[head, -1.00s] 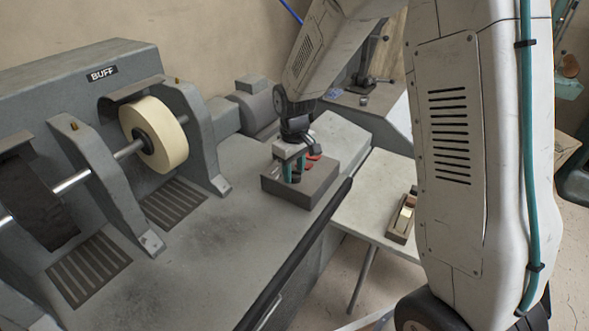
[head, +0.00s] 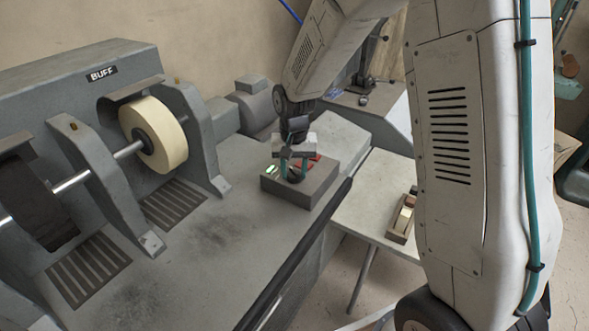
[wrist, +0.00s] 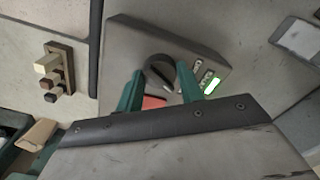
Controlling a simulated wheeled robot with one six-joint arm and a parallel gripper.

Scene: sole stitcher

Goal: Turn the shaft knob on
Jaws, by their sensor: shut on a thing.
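The shaft knob (wrist: 160,72) is a round dark knob with a pale line across it, on top of a grey control box (wrist: 125,32). The control box (head: 318,192) also shows in the head view, at the bench's right end. My gripper (wrist: 159,70) has its two teal fingers on either side of the knob, shut on it. In the head view my gripper (head: 294,176) points down onto the box and partly hides the knob. A green lamp (wrist: 212,86) glows on the box beside small labels. A red part (wrist: 153,102) shows between the fingers.
A cream buffing wheel (head: 158,135) on a shaft stands at the left, under a hood marked BUFF. A pale side table (head: 350,215) with a small block holder (head: 402,228) lies right of the bench. The front bench top is clear.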

